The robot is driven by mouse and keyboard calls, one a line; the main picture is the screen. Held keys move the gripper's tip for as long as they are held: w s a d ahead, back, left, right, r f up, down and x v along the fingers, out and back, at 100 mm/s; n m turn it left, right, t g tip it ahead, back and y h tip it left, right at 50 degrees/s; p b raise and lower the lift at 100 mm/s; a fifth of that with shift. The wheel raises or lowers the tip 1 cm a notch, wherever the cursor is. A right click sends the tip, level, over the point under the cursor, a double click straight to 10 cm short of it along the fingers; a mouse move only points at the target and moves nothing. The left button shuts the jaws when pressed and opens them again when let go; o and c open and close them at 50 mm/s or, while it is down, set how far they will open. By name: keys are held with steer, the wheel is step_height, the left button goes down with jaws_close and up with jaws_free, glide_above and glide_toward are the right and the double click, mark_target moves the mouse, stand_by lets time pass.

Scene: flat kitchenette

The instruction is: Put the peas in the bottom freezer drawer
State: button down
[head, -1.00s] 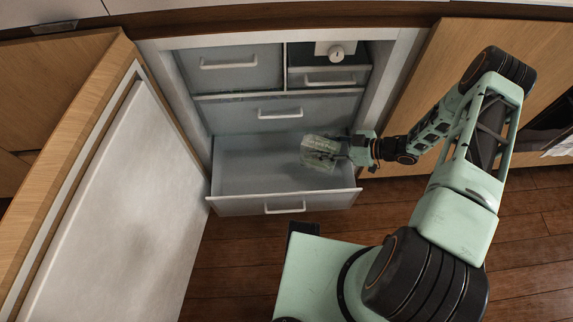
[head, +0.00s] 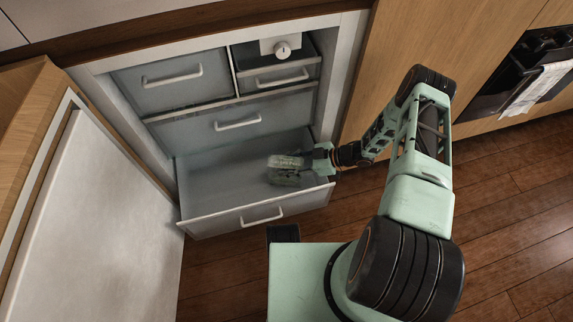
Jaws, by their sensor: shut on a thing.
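The bottom freezer drawer (head: 212,220) is pulled out and open to the front. My gripper (head: 300,166) reaches in from the right, over the right part of the drawer. It is shut on the peas (head: 286,162), a pale greenish see-through bag. The bag is within the drawer's outline, low near its right side. I cannot tell whether it touches the drawer floor. The gripper's fingers are small and partly hidden by the bag.
The freezer door (head: 95,225) stands open on the left. An oven with a towel (head: 535,88) is at the far right. The left part of the bottom drawer is bare.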

steer(key=shift+f, duration=0.15)
steer(key=c, duration=1.3)
jaws_free()
steer(key=shift+o, duration=0.2)
steer(key=shift+r, duration=0.25)
steer(key=p+v, duration=0.2)
steer(key=v, duration=1)
steer(key=shift+p, duration=0.3)
